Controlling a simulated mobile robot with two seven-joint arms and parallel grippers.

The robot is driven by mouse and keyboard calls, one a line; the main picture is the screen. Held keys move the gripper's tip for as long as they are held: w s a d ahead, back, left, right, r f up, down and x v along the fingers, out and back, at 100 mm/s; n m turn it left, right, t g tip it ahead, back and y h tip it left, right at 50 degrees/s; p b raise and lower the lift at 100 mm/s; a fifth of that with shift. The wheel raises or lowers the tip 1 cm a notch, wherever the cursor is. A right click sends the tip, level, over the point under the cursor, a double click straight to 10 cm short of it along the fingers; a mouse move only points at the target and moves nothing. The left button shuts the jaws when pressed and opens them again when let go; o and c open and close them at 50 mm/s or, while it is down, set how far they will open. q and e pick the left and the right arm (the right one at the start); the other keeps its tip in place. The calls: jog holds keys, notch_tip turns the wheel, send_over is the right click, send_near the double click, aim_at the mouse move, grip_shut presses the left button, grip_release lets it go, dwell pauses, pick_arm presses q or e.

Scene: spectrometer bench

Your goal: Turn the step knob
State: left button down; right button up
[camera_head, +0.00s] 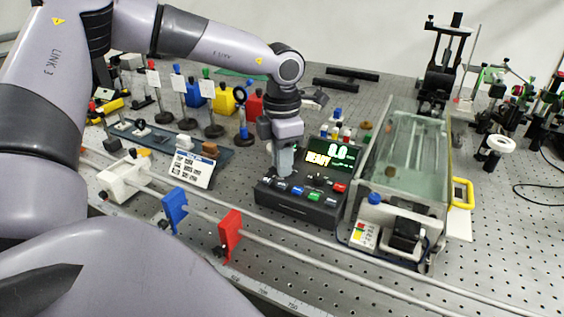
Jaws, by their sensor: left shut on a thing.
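The black control unit (314,208) stands on the perforated bench, with a lit display (328,155) that reads READY in yellow below green digits. A row of coloured buttons runs along its front. My left gripper (284,164) points down at the left part of the unit's top, its fingers shut on the step knob there. The fingers hide the knob, so its pointer and angle cannot be seen. My right gripper is not in view.
A clear-covered sample chamber (408,150) stands close to the right of the unit. A rail with a blue clamp (175,206) and a red clamp (230,236) runs along the front. A white label card (192,169) stands at the left. Several posts stand behind.

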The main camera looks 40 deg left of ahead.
pick_arm(q)
jog(key=shift+f+m+b, duration=0.15)
jog(key=shift+m+b, duration=1.15)
jog(key=shift+m, duration=0.2)
jog(key=shift+m+b, duration=0.4)
jog(key=shift+m, duration=0.4)
jog(key=shift+m+b, duration=0.35)
jog(key=shift+m, duration=1.15)
jog(key=shift+r, duration=0.2)
jog(key=c, duration=1)
grip_release()
